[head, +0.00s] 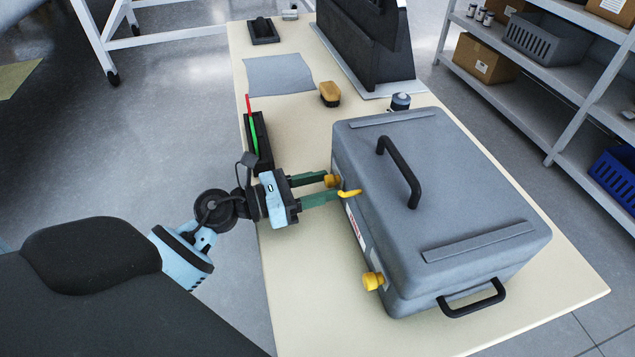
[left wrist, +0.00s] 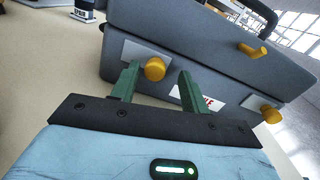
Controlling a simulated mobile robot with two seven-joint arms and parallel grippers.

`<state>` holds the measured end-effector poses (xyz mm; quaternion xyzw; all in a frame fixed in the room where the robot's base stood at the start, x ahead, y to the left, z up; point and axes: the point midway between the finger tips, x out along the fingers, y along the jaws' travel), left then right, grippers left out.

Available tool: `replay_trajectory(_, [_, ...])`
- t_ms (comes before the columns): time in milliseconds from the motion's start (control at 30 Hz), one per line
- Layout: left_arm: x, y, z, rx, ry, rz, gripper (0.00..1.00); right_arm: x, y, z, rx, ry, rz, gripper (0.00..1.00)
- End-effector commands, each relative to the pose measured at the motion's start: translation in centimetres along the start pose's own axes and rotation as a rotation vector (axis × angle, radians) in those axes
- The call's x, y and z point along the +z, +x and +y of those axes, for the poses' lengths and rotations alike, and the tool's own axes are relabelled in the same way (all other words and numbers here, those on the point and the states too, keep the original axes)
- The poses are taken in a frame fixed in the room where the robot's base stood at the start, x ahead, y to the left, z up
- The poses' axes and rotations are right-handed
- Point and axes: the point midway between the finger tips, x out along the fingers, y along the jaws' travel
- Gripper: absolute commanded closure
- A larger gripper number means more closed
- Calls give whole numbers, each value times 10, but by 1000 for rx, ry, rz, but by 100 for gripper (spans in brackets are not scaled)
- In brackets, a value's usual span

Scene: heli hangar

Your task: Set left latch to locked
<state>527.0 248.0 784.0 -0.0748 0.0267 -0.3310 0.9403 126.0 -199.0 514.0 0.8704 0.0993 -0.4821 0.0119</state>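A grey case (head: 430,200) with a black top handle (head: 400,172) lies shut on the table. Its side facing my arm carries a yellow knob (head: 332,181) on a pale plate, a yellow lever (head: 350,193) higher up, and a second yellow knob (head: 373,281). The left wrist view shows the left knob (left wrist: 155,69), the lever (left wrist: 254,50) and the right knob (left wrist: 267,114). My left gripper (head: 331,186) is open, its green fingers (left wrist: 158,88) on either side of the left knob, with gaps visible. My right gripper is not in view.
The pale table (head: 305,270) also bears a black tray with red and green items (head: 257,140), a brush (head: 330,93), a grey cloth (head: 278,74) and a small bottle (head: 400,102). A dark stand (head: 365,45) is behind. Shelves (head: 560,75) stand at right.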

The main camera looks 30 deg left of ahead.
Motion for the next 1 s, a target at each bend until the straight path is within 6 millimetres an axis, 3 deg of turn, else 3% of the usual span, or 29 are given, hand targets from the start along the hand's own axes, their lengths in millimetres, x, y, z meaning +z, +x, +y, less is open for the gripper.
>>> replay_trajectory(333, [0,-7,2,5,2,0,55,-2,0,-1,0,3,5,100])
replay_trajectory(733, [-2,-65,1,4,-1,2,55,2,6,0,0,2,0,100])
replay_trajectory(1000, [0,-78,0,2,1,0,55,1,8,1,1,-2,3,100])
